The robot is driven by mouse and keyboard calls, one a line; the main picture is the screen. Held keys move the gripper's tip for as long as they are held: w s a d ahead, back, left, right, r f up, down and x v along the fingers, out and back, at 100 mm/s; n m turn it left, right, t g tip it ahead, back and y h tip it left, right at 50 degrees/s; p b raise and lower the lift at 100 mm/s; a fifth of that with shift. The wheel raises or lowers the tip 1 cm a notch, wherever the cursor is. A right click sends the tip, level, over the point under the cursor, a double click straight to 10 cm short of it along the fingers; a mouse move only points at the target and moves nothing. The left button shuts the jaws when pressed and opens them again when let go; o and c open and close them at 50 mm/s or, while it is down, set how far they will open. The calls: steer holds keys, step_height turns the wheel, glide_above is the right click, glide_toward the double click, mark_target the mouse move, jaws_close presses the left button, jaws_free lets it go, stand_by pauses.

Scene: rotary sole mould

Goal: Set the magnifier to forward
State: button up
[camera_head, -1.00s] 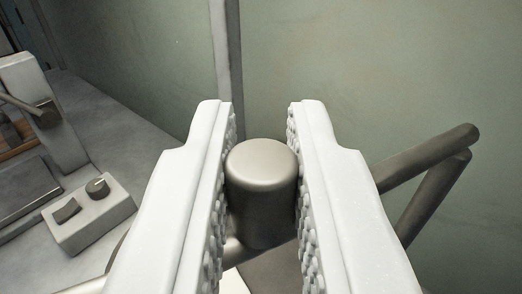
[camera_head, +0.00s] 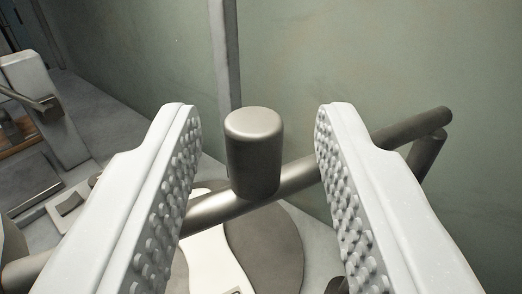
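A grey metal cylindrical knob (camera_head: 254,150) stands on a long metal bar (camera_head: 270,192) that crosses the view from lower left to upper right. My gripper (camera_head: 252,110) has its two white, studded fingers spread wide, one on each side of the knob. A clear gap shows on both sides, so the fingers do not touch it. I cannot tell whether the knob and bar belong to the magnifier. No lens is clearly visible, and the fingers hide part of the bar.
A round dark plate with a white sole-shaped piece (camera_head: 212,262) lies below the bar. A green-grey wall (camera_head: 380,60) with a vertical strip (camera_head: 226,50) stands behind. A box with a switch (camera_head: 70,203) and an upright block (camera_head: 50,110) are at left.

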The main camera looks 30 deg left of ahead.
steer(key=b+v, duration=0.2)
steer(key=v, duration=1)
steer(key=shift+b, duration=0.3)
